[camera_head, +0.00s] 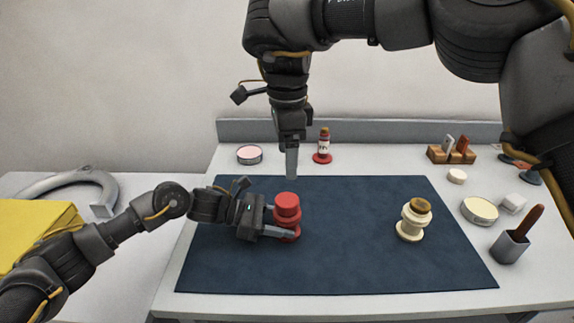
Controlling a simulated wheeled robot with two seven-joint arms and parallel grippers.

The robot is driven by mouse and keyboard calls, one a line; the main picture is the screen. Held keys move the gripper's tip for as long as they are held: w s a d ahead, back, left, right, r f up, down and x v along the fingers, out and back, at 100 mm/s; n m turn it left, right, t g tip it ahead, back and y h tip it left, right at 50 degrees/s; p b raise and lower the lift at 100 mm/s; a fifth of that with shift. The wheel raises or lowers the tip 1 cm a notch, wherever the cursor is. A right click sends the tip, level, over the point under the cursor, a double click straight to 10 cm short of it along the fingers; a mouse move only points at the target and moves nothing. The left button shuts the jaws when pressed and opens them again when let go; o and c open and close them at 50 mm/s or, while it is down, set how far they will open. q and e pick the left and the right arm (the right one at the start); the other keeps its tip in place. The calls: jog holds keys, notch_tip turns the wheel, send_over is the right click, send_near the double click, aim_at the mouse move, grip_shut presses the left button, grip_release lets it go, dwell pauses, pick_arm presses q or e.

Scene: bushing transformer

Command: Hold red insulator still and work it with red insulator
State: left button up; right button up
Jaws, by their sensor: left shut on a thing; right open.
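A red insulator (287,205) stands upright on the left part of the dark blue mat (340,265). My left gripper (284,222) comes in from the left and is shut on this red insulator, low on its body. The fingers hide part of its side. My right gripper (291,165) hangs pointing down above and behind the red insulator, near the mat's back edge. It is apart from the insulator. Its fingers overlap in this view, and nothing shows between them. No second separate red insulator can be made out.
A cream insulator (411,220) with a brown top stands on the mat's right. Behind the mat are a round tin (249,154) and a small bottle (323,147) on a red base. A grey cup (509,246) and an open tin (479,210) stand at right. The mat's middle is clear.

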pick_arm(q)
jog(key=o, duration=0.8)
jog(key=shift+o, duration=0.2)
jog(key=v, duration=1.2)
